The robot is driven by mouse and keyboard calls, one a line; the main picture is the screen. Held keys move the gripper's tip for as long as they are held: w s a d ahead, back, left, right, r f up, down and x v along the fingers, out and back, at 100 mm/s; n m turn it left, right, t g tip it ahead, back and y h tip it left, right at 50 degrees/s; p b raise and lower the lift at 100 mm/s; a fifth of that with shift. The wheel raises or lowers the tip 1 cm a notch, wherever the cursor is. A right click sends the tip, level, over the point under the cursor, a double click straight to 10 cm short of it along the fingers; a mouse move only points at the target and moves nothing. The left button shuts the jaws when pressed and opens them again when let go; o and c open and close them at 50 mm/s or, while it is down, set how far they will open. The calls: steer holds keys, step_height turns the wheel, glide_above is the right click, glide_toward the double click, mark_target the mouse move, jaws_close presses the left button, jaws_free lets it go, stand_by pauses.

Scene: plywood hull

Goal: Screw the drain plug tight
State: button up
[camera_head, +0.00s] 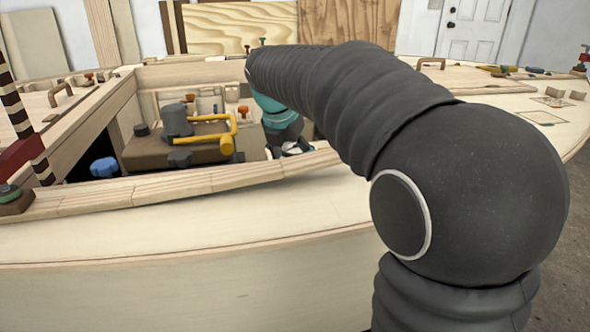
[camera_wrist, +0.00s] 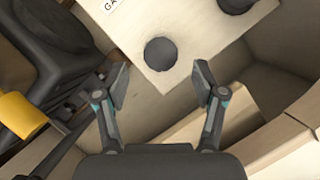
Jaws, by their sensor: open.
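In the wrist view my gripper (camera_wrist: 162,84) is open, with nothing between its fingers. A dark round piece (camera_wrist: 160,54) is set in a pale wooden panel (camera_wrist: 185,25) just beyond the fingertips, roughly centred between them and apart from both. I cannot tell whether it is the drain plug, another cap or a hole. In the head view my gripper (camera_head: 292,148) is low inside the hull opening, partly hidden by the front wooden rim and my arm. No drain plug can be made out for certain there.
A grey engine (camera_head: 177,122) with a yellow pipe (camera_head: 233,130) stands left of my gripper in the opening. A blue knob (camera_head: 104,167) is at the left. The wooden front rim (camera_head: 190,184) borders the opening. A second dark piece (camera_wrist: 236,4) is at the wrist view's top edge.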

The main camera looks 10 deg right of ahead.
steer(key=shift+x, duration=2.05)
